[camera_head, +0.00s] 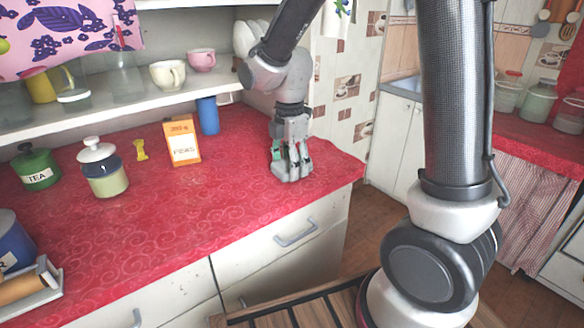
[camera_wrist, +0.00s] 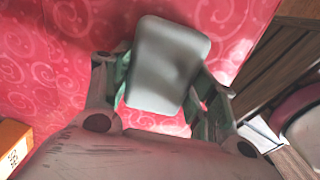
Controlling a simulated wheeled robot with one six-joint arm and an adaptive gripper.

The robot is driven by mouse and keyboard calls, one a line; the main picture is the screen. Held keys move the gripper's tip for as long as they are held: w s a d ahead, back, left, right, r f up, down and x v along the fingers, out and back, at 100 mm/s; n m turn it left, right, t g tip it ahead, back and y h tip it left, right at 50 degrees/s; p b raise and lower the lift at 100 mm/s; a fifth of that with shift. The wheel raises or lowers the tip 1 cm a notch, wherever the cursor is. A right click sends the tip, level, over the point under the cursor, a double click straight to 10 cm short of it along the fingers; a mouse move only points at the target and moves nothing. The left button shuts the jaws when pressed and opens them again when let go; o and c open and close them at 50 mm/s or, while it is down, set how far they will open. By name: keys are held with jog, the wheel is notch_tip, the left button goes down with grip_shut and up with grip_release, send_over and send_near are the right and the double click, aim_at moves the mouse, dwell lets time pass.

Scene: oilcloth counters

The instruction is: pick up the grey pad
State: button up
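The grey pad (camera_wrist: 170,62) is a rounded rectangular block, seen in the wrist view between the two fingers of my gripper (camera_wrist: 160,95). The green inner faces of the fingers lie close along its left and right sides. I cannot tell whether they press on it. In the head view my gripper (camera_head: 291,168) points down at the red counter, near its right end. There the fingers largely hide the pad, and I cannot make out whether it rests on the cloth or is clear of it.
An orange box (camera_head: 183,143) and a blue cup (camera_head: 208,116) stand left of my gripper. A lidded jar (camera_head: 104,172), a green tea tin (camera_head: 37,168) and a yellow item (camera_head: 141,150) are farther left. A shelf (camera_head: 110,104) overhangs the back. The front cloth (camera_head: 180,225) is clear.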

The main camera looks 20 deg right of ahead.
aim_at(290, 163)
jog(key=shift+c, duration=0.7)
jog(key=shift+r, duration=0.25)
notch_tip(290, 163, up, 10)
jog(key=shift+f, duration=0.2)
jog(key=shift+o, duration=0.4)
jog(key=shift+c, duration=0.7)
jog(key=shift+s+d, duration=0.1)
